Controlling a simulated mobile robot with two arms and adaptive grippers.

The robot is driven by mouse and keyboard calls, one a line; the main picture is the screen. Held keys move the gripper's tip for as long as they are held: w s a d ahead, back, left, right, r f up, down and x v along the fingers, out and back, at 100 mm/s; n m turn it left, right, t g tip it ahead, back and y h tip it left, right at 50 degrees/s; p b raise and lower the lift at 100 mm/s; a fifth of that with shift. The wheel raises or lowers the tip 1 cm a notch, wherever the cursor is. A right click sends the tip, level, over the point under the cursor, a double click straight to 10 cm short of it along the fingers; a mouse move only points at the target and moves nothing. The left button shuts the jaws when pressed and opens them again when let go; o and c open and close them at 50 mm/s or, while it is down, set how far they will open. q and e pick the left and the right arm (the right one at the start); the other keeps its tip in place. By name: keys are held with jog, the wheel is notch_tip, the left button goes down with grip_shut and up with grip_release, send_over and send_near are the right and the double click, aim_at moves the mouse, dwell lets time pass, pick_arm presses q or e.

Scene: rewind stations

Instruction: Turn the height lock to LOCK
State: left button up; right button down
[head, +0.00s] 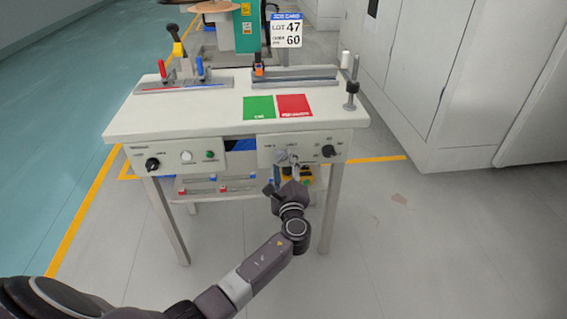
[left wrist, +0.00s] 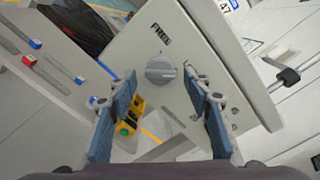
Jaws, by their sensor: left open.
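The height lock knob (left wrist: 160,70) is a round grey dial with a raised bar, on a pale panel in the left wrist view. The word FREE (left wrist: 160,35) is printed beside it; I cannot read a LOCK mark. In the head view the knob (head: 282,156) is small, on the right front panel of the workbench. My left gripper (left wrist: 160,78) is open, its two blue-padded fingers on either side of the knob's place in the picture, with nothing held. In the head view my left gripper (head: 290,178) is just below and in front of that panel. Contact is not visible.
A black knob (head: 329,151) sits right of the lock on the same panel. The left panel has another black knob (head: 152,164) and a green button (head: 210,155). Green (head: 258,107) and red (head: 294,105) mats lie on the bench top. Floor in front is clear.

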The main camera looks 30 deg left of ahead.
pick_arm(q)
jog(key=v, duration=1.1)
jog(key=shift+w, duration=0.1)
